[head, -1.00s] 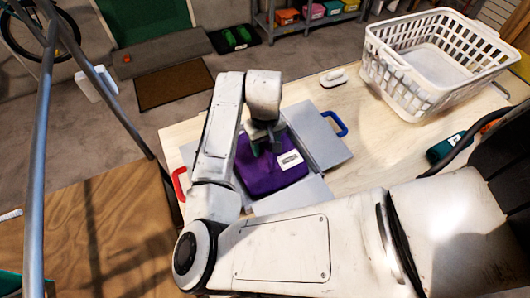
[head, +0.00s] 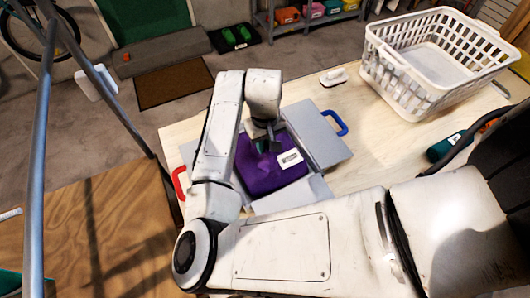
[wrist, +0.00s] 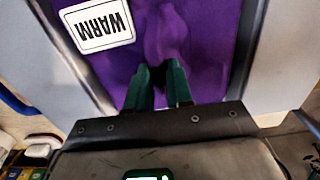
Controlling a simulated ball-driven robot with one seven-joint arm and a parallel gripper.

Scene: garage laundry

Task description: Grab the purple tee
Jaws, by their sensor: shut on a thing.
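The purple tee (head: 262,176) lies folded on the grey folding board on the table, and a white label reading WARM (wrist: 97,25) sits on it. My gripper (head: 268,145) points down onto the upper part of the tee. In the wrist view the two green fingers (wrist: 158,86) are close together against the purple cloth (wrist: 200,40), which bunches up between and ahead of the tips. The gripper is shut on the tee.
The grey folding board (head: 316,138) has a blue handle (head: 336,122) at right and a red handle (head: 179,184) at left. A white laundry basket (head: 398,88) stands at the back right, with a white brush (head: 333,77) beside it. A dark green bottle (head: 446,148) lies at right.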

